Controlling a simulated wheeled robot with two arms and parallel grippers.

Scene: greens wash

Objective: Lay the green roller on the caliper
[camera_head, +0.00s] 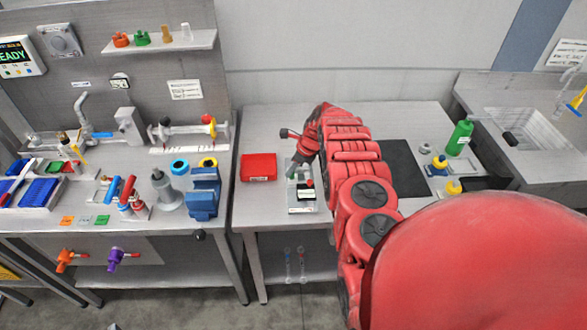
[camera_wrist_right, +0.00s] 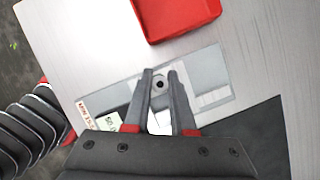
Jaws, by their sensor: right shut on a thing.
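My right gripper (camera_head: 298,172) reaches down over the middle table, and its fingers also show in the right wrist view (camera_wrist_right: 160,78). They are shut on a small cylindrical piece (camera_wrist_right: 158,84), seen end on as a grey ring with a dark hole. Its side colour is hidden, so I cannot tell whether it is the green roller. Below it lies a flat grey device (camera_head: 303,208) with a label and a display reading about 50; it also shows in the right wrist view (camera_wrist_right: 207,70). It may be the caliper. My left gripper is not in view.
A red box (camera_head: 258,167) sits just left of the device. A dark mat (camera_head: 405,168) lies to the right, partly behind my right arm. A green bottle (camera_head: 460,138) stands farther right, near the sink. The left bench holds a blue vise (camera_head: 204,194) and several tools.

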